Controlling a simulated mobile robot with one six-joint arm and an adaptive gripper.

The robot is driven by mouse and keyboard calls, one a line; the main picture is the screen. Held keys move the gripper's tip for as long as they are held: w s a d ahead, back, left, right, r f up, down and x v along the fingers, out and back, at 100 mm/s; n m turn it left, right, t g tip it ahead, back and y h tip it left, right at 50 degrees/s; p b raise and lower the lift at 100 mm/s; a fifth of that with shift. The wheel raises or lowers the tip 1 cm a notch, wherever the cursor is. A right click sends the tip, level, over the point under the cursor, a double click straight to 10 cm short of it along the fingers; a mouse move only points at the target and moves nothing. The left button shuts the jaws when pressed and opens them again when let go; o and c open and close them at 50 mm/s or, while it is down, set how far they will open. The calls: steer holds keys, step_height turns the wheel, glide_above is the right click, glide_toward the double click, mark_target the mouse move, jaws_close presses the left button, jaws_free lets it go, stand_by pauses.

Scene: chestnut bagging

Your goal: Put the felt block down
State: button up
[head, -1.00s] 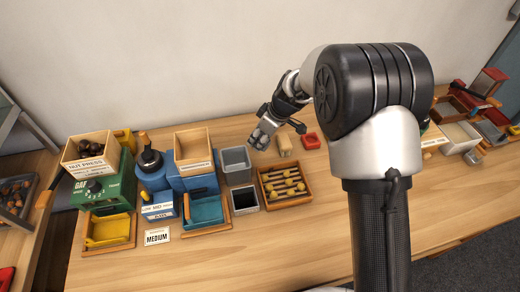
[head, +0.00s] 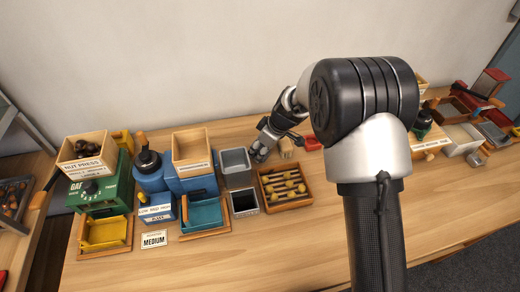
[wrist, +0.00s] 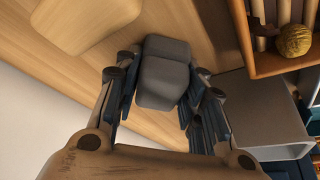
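The felt block (wrist: 163,75) is grey with rounded edges and sits between the two fingers of my gripper (wrist: 165,92) in the wrist view. The fingers look closed against its sides. In the head view my gripper (head: 261,151) is low over the back of the table, behind the wooden tray of tools and right of the grey bins. The block is small and mostly hidden there. I cannot tell whether its underside touches the table.
A pale wooden block (head: 287,148) stands just right of my gripper, with a red box (head: 312,144) beyond it. A wooden tray (head: 289,206) of brush-like tools lies in front. A grey bin (head: 236,160) is close on the left.

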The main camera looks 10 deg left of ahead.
steer(key=o, duration=0.4)
steer(key=shift+f, duration=0.15)
steer(key=shift+c, duration=0.2)
steer(key=shift+r+p, duration=0.3)
steer(key=shift+p, duration=0.05)
steer(key=s+d+r+m+p, duration=0.1)
steer(key=s+d+r+p, duration=0.1)
steer(key=d+r, duration=0.5)
steer(key=s+d+r+m+p, duration=0.1)
steer(key=s+d+r, duration=0.15)
steer(key=r, duration=0.95)
steer(key=s+d+r+m+t+h, duration=0.2)
steer(key=s+d+r+m, duration=0.2)
steer(key=s+d+r, duration=0.4)
steer(key=s+d+m+h, duration=0.1)
steer(key=s+d+m, duration=0.3)
steer(key=s, duration=0.5)
steer(key=s+d+m+t+h, duration=0.1)
steer(key=s+d+m, duration=0.3)
steer(key=s, duration=0.6)
steer(key=shift+s+d+r, duration=0.2)
steer(key=shift+d+r, duration=0.1)
steer(key=shift+d, duration=0.5)
